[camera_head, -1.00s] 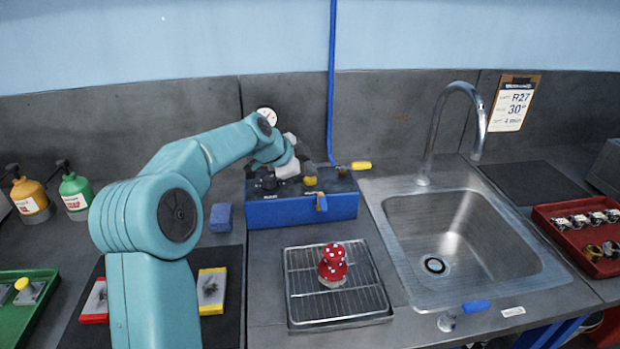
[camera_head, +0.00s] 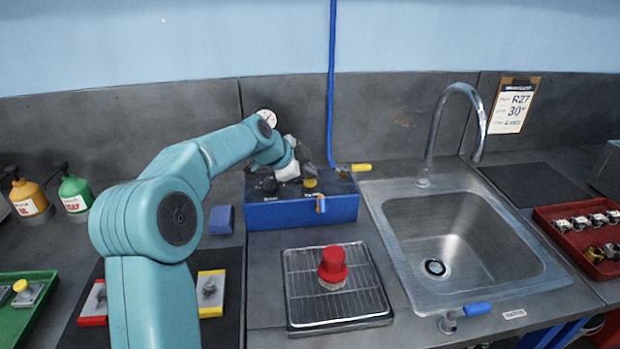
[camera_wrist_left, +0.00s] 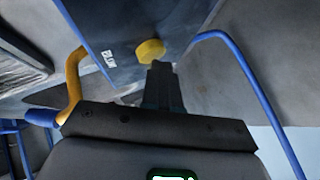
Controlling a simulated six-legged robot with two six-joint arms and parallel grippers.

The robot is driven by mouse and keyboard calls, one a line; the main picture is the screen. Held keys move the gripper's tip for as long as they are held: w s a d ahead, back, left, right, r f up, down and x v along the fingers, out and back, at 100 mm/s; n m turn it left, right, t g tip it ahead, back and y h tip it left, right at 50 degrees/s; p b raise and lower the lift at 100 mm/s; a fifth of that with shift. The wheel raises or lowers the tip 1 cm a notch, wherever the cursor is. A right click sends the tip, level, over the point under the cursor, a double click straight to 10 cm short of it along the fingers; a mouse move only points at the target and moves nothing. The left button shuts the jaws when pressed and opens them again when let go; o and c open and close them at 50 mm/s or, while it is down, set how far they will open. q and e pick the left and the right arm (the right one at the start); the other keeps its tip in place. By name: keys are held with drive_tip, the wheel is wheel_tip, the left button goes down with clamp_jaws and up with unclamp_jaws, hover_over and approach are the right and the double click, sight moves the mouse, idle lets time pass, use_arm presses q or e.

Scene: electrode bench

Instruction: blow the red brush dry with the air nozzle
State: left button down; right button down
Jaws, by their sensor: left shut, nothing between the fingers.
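The red brush (camera_head: 333,262) stands upright on a wire rack tray (camera_head: 300,300) in front of the blue box (camera_head: 285,213). Its red surface looks plain, with no white spots. My left gripper (camera_head: 305,172) is over the box top, shut and empty. In the left wrist view its fingertips (camera_wrist_left: 160,68) are at a round yellow button (camera_wrist_left: 150,50); I cannot tell whether they press it. My right gripper is out of view.
A steel sink (camera_head: 450,240) with a tall tap is right of the rack. A blue hose (camera_head: 332,80) hangs behind the box. A blue sponge (camera_head: 221,219) and bottles (camera_head: 75,195) stand left. A red tray (camera_head: 590,240) is far right.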

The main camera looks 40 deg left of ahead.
sight(308, 182)
use_arm(q)
drive_tip(key=shift+r+p, duration=0.3)
drive_tip(key=shift+r, duration=0.5)
drive_tip(key=shift+r+p, duration=1.75)
drive_tip(key=shift+r, duration=0.8)
drive_tip(key=shift+f, duration=0.1)
